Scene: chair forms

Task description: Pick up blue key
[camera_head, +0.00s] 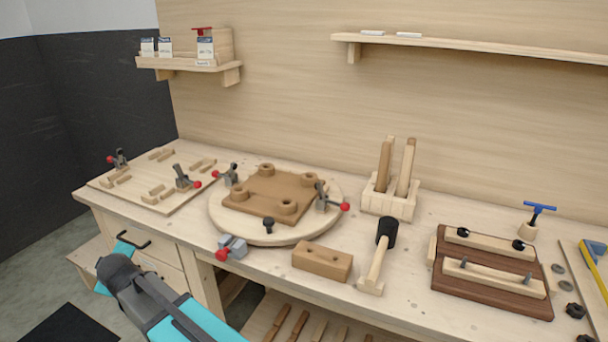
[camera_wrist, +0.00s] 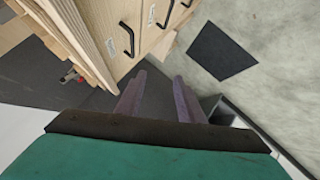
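The blue key (camera_head: 540,207) is a T-shaped handle standing upright in a small round wooden holder (camera_head: 527,231) at the right of the bench, in the head view. Its lower end is hidden in the holder. It does not show in the wrist view. My gripper (camera_wrist: 158,95) is open and empty in the wrist view, its two fingers apart over the floor beside the bench drawers. My arm is at the lower left of the head view, in front of the bench and far from the key.
A dark wooden board (camera_head: 490,283) with clamped strips lies left of the key, and a mallet (camera_head: 376,258) farther left. A round turntable (camera_head: 225,228) with toggle clamps sits mid-bench. A blue-and-yellow tool (camera_head: 594,262) lies at the right edge. A shelf (camera_head: 470,50) hangs above.

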